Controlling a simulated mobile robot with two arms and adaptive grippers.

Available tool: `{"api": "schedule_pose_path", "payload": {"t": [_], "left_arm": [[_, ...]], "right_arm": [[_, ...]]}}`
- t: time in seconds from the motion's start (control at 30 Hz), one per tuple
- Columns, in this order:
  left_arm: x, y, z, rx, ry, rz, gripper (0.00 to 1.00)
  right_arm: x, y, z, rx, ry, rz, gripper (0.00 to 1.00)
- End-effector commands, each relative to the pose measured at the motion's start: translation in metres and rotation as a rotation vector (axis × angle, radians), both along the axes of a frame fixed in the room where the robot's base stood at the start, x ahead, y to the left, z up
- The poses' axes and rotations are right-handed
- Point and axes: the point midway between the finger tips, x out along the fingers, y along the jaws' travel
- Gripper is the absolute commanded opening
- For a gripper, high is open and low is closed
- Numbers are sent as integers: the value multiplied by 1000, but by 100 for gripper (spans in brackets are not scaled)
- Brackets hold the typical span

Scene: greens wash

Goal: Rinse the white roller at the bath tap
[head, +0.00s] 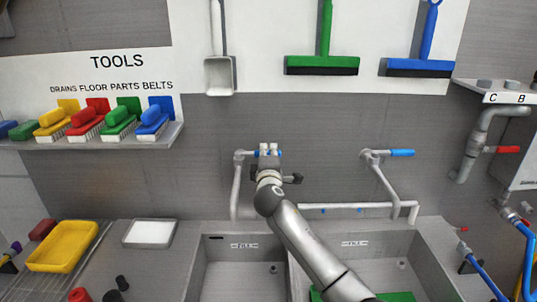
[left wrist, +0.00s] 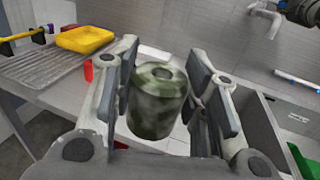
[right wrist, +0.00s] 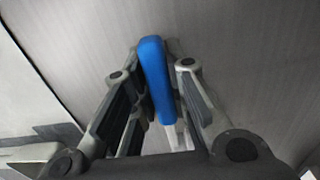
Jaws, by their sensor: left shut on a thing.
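The white roller (left wrist: 158,92) is a short cylinder with a hole in its end, smeared dark green. My left gripper (left wrist: 165,85) is shut on it, a finger on each side; neither shows in the head view. In the head view my right gripper (head: 268,150) is at the left tap (head: 237,185), over its blue lever (head: 278,153). In the right wrist view the blue lever (right wrist: 156,75) lies between the open fingers of my right gripper (right wrist: 160,70). The fingers hide part of the lever. I see no running water.
Two basins stand side by side, the left basin (head: 232,275) and the right basin (head: 425,262), with green at the right one's bottom. Another tap (head: 380,170) has a blue lever. A yellow tray (head: 62,246) and a white-topped tray (head: 150,233) sit left. Brushes (head: 115,117) fill a shelf.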

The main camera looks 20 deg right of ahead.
Motion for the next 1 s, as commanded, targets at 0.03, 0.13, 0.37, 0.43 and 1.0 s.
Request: {"api": "schedule_pose_path", "payload": {"t": [0.03, 0.13, 0.37, 0.43, 1.0], "left_arm": [[0, 0, 0, 0, -1, 0, 16], [0, 0, 0, 0, -1, 0, 16], [0, 0, -5, 0, 0, 0, 16], [0, 0, -12, 0, 0, 0, 16], [0, 0, -42, 0, -1, 0, 16]], "right_arm": [[0, 0, -1, 0, 1, 0, 0], [0, 0, -1, 1, 2, 0, 0], [-1, 2, -4, 2, 3, -15, 0], [-3, 3, -6, 2, 3, -44, 0], [-22, 10, -2, -1, 4, -267, 0]]}}
